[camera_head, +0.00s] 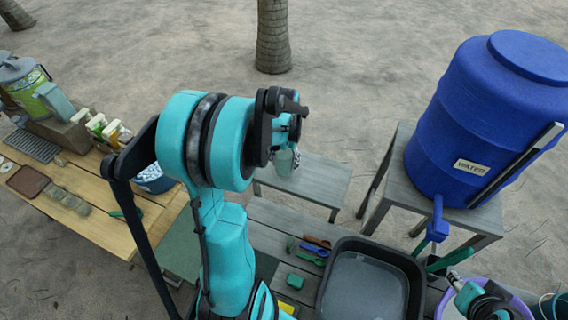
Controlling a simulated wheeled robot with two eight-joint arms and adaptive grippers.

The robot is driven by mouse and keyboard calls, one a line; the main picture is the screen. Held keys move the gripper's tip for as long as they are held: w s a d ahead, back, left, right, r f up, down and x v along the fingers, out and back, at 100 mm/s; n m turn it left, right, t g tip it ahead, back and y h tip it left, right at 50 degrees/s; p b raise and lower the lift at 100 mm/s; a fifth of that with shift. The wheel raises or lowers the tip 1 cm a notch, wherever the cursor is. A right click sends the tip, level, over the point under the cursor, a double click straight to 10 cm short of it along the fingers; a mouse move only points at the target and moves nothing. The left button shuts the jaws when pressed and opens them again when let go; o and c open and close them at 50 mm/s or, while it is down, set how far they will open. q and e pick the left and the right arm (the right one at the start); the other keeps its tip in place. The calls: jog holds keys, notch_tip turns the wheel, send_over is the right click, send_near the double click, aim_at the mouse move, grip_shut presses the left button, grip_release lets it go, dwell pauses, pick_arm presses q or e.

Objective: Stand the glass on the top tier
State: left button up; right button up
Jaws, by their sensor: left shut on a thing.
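My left gripper (289,134) points down in the middle of the view, partly hidden by its own arm. It is shut on a small clear, greenish glass (287,161). A wider grey slatted surface (262,213) lies nearer. My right gripper (456,280) is at the bottom right, over a purple tub (447,312); its fingers are too small to read.
A blue water barrel (470,115) stands on a grey stand (400,180) at the right. A dark grey basin (335,262) sits front centre, beside several coloured utensils (312,250).

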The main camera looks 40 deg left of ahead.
pick_arm(q)
jog(key=shift+f, duration=0.7)
jog(key=shift+w+a+f, duration=0.1)
jog(key=shift+w+f, duration=0.15)
jog(key=shift+f, duration=0.1)
jog(key=shift+s, duration=0.1)
jog(key=o, duration=0.9)
jog(key=shift+s+f, duration=0.1)
jog(key=o, duration=0.4)
